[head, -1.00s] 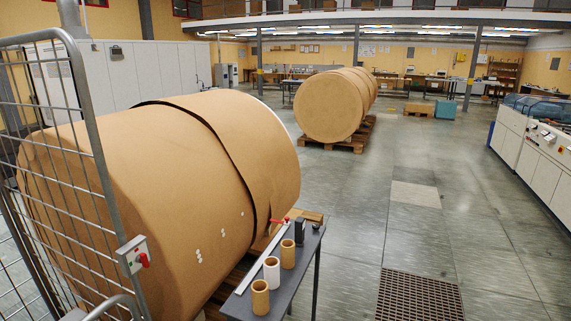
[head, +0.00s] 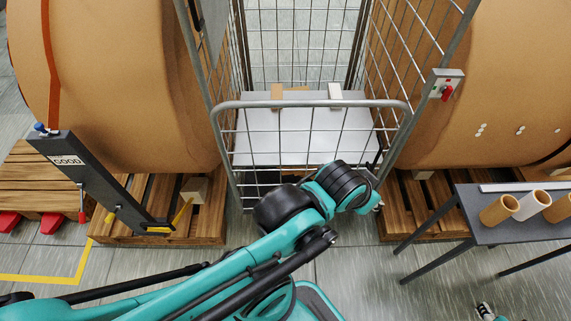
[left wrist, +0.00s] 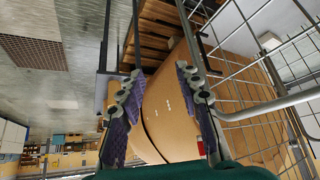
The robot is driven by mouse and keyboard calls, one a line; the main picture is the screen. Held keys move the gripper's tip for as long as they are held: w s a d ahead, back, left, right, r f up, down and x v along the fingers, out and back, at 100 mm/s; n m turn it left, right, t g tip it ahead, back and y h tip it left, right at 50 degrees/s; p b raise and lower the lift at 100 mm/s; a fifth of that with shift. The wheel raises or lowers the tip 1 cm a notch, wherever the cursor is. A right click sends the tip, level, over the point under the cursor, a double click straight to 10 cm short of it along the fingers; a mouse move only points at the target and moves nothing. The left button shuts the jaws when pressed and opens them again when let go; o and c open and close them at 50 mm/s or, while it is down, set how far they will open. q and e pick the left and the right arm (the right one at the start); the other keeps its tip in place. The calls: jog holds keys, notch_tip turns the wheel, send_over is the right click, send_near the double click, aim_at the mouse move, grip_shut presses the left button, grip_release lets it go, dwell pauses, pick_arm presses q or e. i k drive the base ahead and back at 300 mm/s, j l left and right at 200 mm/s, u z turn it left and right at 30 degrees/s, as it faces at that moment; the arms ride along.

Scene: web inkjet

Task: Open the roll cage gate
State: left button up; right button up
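The roll cage (head: 238,60) stands upright in the middle of the head view. Its low front gate (head: 310,104), with a rounded tubular top rail, spans the cage front and looks closed. A thin dark piece (head: 376,160) shows at the gate's right side; I cannot tell whether it is the latch. My left arm reaches to the gate's lower right, where the wrist hides part of it. In the left wrist view my left gripper (left wrist: 159,74) is open, with nothing visible between its purple-padded fingers. Tube and wire mesh (left wrist: 252,106) lie beside the right finger.
Large brown rolls (head: 115,80) on pallets (head: 205,210) flank the cage. A grey table (head: 475,228) with cardboard tubes (head: 500,210) stands at right. A red-knobbed switch box (head: 445,86) is on the cage's right upright.

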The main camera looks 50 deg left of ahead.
aim_at(278, 103)
jog(key=u, duration=1.55)
jog(key=i+l+z, duration=0.15)
jog(key=i+l, duration=0.2)
jog(key=i+l+z, duration=0.2)
jog(key=i, duration=0.3)
